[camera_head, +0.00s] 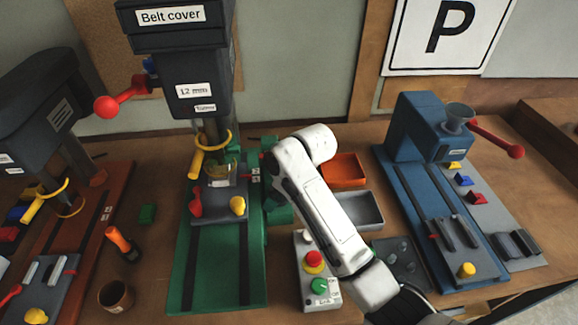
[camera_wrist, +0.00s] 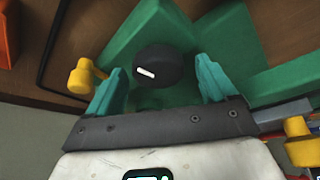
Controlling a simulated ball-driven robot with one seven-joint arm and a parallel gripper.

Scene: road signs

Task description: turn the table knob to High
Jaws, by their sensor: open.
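The table knob (camera_wrist: 157,66) is a round black knob with a white pointer mark, on a green part of the machine. In the wrist view it sits between the two teal fingers of my gripper (camera_wrist: 160,76), which are open, one on each side with gaps visible. I cannot tell whether the fingertips reach past its face. The pointer mark lies nearly level, tilted slightly. No High label is readable. In the head view my white arm reaches to the right side of the green drill press base (camera_head: 228,262); the knob and fingertips are hidden there.
A yellow-knobbed part (camera_wrist: 82,78) stands close beside the left finger. The drill's grey vise (camera_head: 216,205), an orange tray (camera_head: 344,171), a grey tray (camera_head: 362,210) and a button box (camera_head: 318,285) surround my arm. A blue machine (camera_head: 418,130) stands right.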

